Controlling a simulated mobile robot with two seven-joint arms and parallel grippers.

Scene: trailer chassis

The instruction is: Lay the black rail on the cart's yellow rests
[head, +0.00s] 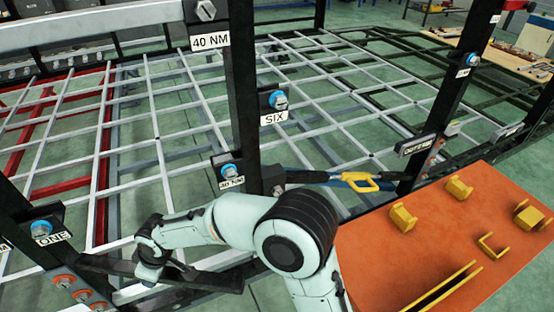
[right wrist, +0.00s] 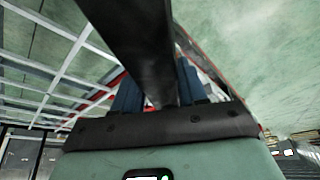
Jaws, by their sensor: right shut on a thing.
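The black rail (head: 215,281) is a long dark bar low at the left of the head view, beside the chassis frame. My right gripper (head: 165,264) is shut on it near its middle. In the right wrist view the rail (right wrist: 130,40) runs away from the camera between the blue fingers (right wrist: 157,88). The orange-topped cart (head: 375,265) stands at the lower right, away from the rail. Several yellow rests, such as one block (head: 402,218) and one open bracket (head: 492,246), stand on it with no rail on them. My left gripper is out of view.
Dark upright posts (head: 243,95) with blue fittings and labels stand behind my arm. A silver grid frame (head: 180,90) fills the back. A yellow-handled tool (head: 358,181) lies near the cart's far edge.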

